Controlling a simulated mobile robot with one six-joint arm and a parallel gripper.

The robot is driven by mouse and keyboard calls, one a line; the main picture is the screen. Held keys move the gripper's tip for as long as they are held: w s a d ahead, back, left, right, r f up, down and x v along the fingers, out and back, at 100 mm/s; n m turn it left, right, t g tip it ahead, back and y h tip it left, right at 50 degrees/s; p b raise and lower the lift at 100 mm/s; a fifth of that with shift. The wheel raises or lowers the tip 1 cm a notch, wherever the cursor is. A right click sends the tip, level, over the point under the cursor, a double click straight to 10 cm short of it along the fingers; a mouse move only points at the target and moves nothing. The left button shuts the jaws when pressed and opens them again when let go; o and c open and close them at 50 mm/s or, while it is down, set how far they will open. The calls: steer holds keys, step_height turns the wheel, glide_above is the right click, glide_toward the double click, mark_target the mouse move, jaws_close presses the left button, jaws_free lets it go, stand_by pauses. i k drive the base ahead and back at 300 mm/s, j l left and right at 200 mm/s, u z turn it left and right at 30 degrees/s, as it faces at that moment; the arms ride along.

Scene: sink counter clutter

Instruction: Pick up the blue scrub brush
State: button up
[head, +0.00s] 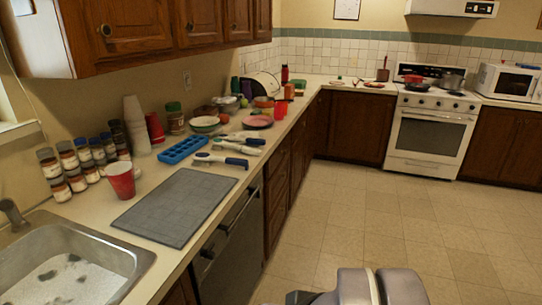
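Several long-handled items that look like brushes lie on the counter beyond the grey mat. The nearest (221,159) has a pale body with dark blue at its right end. A second (237,147) behind it is white with a blue-green end. A third, darker one (242,139) lies just beyond. They are small here, so I cannot tell for sure which is the blue scrub brush. A grey part of my own arm shows at the bottom edge, over the floor and away from the counter. My gripper's fingers are not visible.
The blue ice tray (184,149) lies left of the brushes. The red cup (121,180) stands beside the grey mat (176,208), near several jars (70,165). The sink (75,265) is at the lower left. Bowls and plates sit farther back. The floor (400,225) is clear.

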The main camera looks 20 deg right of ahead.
mark_target(199, 158)
steer(key=u, duration=1.45)
steer(key=z, duration=1.45)
steer(key=i+l+u, duration=0.45)
steer(key=i, duration=0.2)
steer(key=i+l+u, duration=0.5)
steer(key=l, duration=0.2)
steer(key=i+l+u, duration=0.25)
steer(key=l, duration=0.2)
steer(key=i+l+u, duration=0.2)
steer(key=l, duration=0.25)
steer(key=i+l+u, duration=0.25)
steer(key=l, duration=0.2)
steer(key=k, duration=0.05)
